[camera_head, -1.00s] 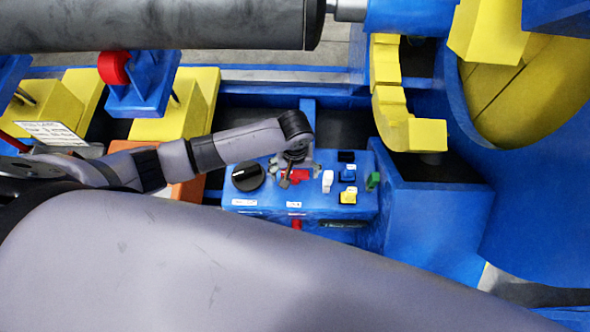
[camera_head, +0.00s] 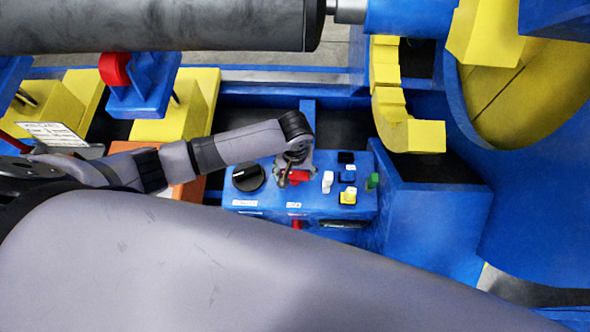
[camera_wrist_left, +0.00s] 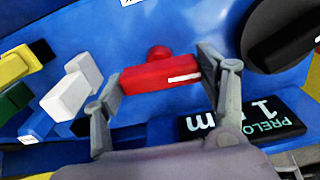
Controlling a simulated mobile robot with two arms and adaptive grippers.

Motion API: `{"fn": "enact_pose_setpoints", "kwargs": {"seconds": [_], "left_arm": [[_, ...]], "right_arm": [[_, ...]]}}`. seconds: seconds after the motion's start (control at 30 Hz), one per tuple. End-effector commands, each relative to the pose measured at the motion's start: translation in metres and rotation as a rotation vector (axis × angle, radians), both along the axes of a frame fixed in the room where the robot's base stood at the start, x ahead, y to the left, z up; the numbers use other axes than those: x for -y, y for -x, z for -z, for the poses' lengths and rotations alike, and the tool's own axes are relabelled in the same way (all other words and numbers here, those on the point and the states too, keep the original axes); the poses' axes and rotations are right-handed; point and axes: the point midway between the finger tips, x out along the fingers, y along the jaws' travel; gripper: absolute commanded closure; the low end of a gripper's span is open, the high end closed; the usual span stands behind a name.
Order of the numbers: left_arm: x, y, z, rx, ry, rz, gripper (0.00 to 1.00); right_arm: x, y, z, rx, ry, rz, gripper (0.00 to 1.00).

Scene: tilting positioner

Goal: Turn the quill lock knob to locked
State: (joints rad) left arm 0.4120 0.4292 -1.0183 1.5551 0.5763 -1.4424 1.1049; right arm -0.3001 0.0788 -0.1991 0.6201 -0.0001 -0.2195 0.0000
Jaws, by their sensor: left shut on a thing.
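The red knob (camera_head: 301,177), which I take for the quill lock knob, sits on the top of a blue control box (camera_head: 338,209). In the left wrist view the knob (camera_wrist_left: 150,77) is a red bar with a white mark near its right end. My left gripper (camera_head: 294,174) comes down over it from above, and its fingers (camera_wrist_left: 158,73) are shut on the bar's two ends. In the head view the gripper hides part of the knob. My right gripper is in neither view now.
A large black dial (camera_head: 248,176) stands just left of the red knob. White (camera_head: 327,181), yellow (camera_head: 348,196), blue and green (camera_head: 373,181) controls stand to its right. A small display (camera_wrist_left: 245,118) lies near the knob in the wrist view.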

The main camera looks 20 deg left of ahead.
Motion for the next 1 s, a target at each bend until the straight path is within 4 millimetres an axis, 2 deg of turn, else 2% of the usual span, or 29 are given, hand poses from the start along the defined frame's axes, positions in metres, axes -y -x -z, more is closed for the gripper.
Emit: {"fn": "enact_pose_setpoints", "kwargs": {"seconds": [0.5, 1.0], "left_arm": [[-0.001, 0.001, -0.003, -0.004, -0.002, 0.418, 0.61], [-0.001, 0.001, -0.001, -0.004, -0.002, 0.894, 0.61]], "right_arm": [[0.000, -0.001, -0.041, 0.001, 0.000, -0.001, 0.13], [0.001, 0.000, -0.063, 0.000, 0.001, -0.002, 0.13]]}}
